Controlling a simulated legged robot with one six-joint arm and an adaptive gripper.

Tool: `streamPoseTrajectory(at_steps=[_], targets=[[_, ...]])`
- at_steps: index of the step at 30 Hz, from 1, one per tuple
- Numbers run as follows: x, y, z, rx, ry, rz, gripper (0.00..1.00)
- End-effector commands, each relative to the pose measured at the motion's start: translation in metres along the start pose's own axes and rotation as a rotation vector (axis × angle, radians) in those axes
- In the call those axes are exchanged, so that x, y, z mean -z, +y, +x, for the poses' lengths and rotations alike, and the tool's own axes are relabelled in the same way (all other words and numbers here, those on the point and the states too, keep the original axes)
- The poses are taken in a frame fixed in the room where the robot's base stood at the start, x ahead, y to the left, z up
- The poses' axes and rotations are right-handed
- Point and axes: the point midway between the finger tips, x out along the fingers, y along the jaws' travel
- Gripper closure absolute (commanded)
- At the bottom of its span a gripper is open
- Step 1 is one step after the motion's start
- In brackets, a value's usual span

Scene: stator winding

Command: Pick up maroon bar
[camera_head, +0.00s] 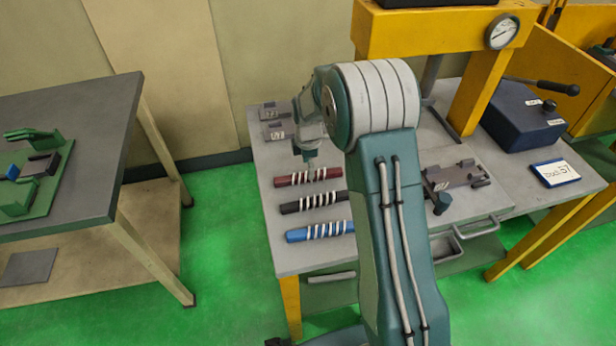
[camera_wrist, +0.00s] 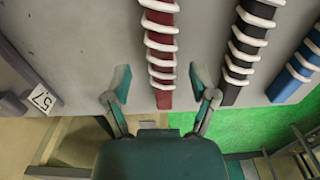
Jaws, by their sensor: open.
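The maroon bar (camera_head: 283,181) lies on the grey table, wrapped with white winding. In the wrist view the maroon bar (camera_wrist: 163,98) runs up the picture, between and ahead of my fingers. My gripper (camera_wrist: 160,88) is open, with one finger on each side of the bar's near end and a gap on both sides. In the head view my gripper (camera_head: 309,158) is at the maroon bar from above; its fingertips are small there and their height over the bar is hard to tell. Nothing is held.
A black bar (camera_head: 290,208) and a blue bar (camera_head: 296,236), both wrapped in white, lie beside the maroon one. Grey fixtures (camera_head: 274,120) sit at the table's back left. A yellow press frame (camera_head: 480,90) and a dark blue box (camera_head: 520,115) stand to the right.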

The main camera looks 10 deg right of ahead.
Motion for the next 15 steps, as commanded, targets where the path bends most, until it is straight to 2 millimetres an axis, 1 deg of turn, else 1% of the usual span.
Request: streamPoseTrajectory(at_steps=[1,3,6,9,15], targets=[[0.001,-0.002,0.010,0.004,0.001,0.000,0.26],[0.001,-0.002,0.021,0.003,0.002,0.000,0.26],[-0.001,-0.001,0.033,0.002,0.003,0.001,0.26],[-0.002,-0.001,0.037,0.000,0.005,0.001,0.26],[0.000,-0.001,0.037,0.000,0.002,0.001,0.26]])
